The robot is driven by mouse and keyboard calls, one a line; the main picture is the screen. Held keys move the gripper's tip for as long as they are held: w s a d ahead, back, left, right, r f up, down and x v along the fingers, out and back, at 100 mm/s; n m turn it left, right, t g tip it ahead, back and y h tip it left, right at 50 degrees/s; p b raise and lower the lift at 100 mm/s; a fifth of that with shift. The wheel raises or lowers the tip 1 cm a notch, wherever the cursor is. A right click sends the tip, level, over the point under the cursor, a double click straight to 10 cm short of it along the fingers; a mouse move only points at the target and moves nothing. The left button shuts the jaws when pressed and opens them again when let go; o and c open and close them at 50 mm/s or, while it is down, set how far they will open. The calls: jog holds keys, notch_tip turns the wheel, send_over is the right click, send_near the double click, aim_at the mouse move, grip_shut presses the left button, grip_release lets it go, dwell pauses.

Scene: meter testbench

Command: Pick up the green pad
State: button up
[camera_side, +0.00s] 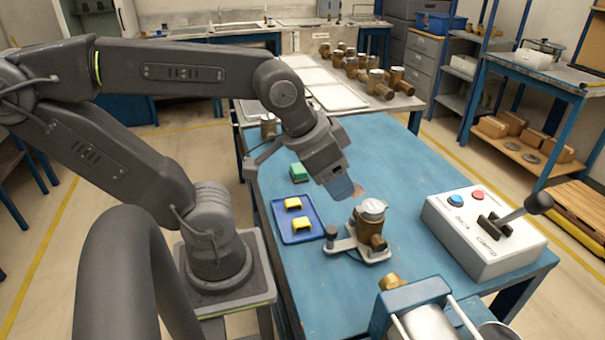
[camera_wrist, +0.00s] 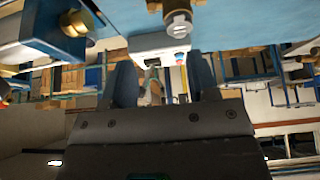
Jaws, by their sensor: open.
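The green pad (camera_side: 299,172) lies on the blue table, just behind the blue tray (camera_side: 308,239), in the side view. It does not show in the wrist view. My gripper (camera_side: 342,188) is above the table, to the right of the pad and apart from it, tilted down and to the right. In the wrist view my gripper (camera_wrist: 162,80) has its two blue fingers spread, with nothing held between them.
Two yellow pads (camera_side: 293,203) sit in the tray. A brass meter (camera_side: 371,217) stands on a holder in front of my gripper. A white control box (camera_side: 480,238) with buttons and a lever is at the right. Several brass meters (camera_side: 375,83) stand on the rear table.

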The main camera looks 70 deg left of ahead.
dwell(0.4)
jog(key=o, duration=0.4)
jog(key=n+g+y, duration=0.5)
jog(key=n+y, duration=0.1)
jog(key=n, duration=1.2)
send_near(299, 168)
jog(key=shift+g, duration=0.3)
jog(key=x, duration=0.4)
jog(key=shift+w+a+f, duration=0.1)
jog(key=shift+a+f, duration=0.05)
jog(key=shift+f, duration=0.2)
jog(key=shift+x, duration=2.8)
